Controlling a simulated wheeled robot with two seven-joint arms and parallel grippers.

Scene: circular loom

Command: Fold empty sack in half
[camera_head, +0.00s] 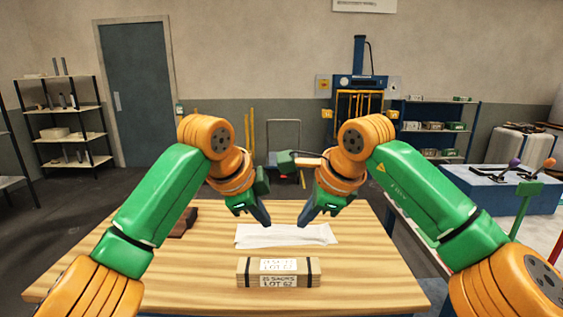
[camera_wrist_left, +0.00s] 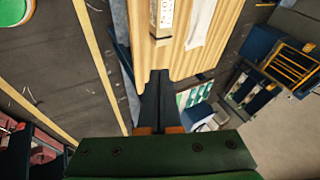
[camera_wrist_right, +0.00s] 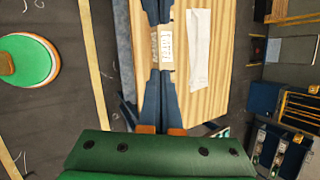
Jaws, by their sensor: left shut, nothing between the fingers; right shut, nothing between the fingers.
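A white sack (camera_head: 287,236) lies flat on the wooden table, a wide, thin strip in the head view. It also shows in the left wrist view (camera_wrist_left: 199,24) and the right wrist view (camera_wrist_right: 198,52). My left gripper (camera_head: 266,221) is shut and empty, above the sack's left part. My right gripper (camera_head: 302,222) is shut and empty, above its right part. Both look clear of the cloth, with tips pointing down and inward. How many layers the sack has cannot be told.
A strapped bundle labelled as sacks (camera_head: 278,273) lies on the table (camera_head: 370,285) in front of the sack. The table's right side is clear. Shelves and a blue press (camera_head: 358,82) stand farther back.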

